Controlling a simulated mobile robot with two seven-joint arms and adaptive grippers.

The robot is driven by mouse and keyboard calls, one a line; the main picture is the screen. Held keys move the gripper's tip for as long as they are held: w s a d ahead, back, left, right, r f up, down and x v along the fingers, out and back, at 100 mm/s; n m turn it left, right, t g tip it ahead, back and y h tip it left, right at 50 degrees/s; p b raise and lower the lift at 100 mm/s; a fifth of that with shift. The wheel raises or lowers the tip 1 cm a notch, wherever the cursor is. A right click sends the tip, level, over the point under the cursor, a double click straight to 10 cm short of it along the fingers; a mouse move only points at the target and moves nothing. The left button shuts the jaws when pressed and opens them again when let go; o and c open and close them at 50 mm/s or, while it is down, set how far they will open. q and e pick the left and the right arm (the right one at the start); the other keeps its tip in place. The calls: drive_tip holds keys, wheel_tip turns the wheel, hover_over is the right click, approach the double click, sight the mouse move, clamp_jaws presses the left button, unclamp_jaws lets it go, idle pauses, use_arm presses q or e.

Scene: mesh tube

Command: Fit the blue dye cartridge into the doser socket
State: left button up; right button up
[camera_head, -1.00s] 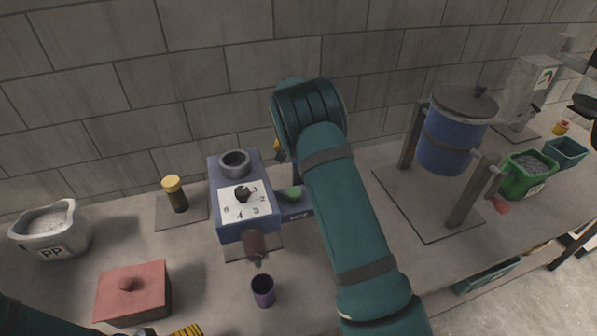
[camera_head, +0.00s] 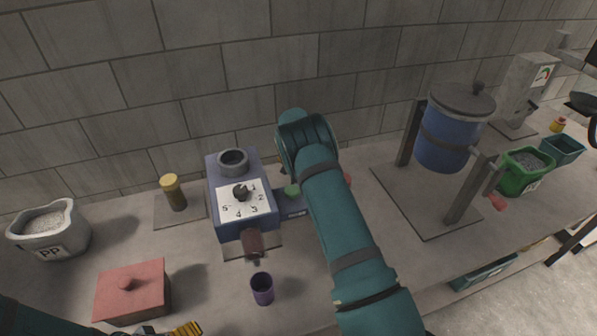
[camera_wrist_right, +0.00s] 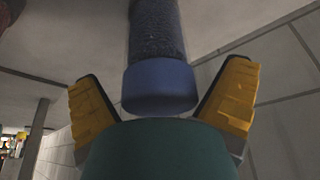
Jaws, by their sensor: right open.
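The blue doser (camera_head: 228,228) stands left of centre in the head view, with a numbered dial on its front. Its grey ring socket (camera_head: 233,161) on top looks empty. In the right wrist view the blue cartridge (camera_wrist_right: 158,88) shows a blue cap and a clear tube of dark grains. My right gripper (camera_wrist_right: 163,105) is open, its yellow fingers on either side of the cap with gaps visible. In the head view my right arm hides that gripper and the cartridge. A yellow finger of my left gripper (camera_head: 186,329) shows at the bottom edge; its opening cannot be judged.
A yellow-capped cartridge (camera_head: 173,192) stands left of the doser. A purple cup (camera_head: 262,289), red lidded box (camera_head: 132,290) and PP tub (camera_head: 48,232) stand nearer or left. A blue drum (camera_head: 452,130) on a stand is at right.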

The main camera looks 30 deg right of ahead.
drive_tip(key=c, duration=1.4)
drive_tip(key=shift+o, duration=0.2)
drive_tip(key=shift+r, duration=0.1)
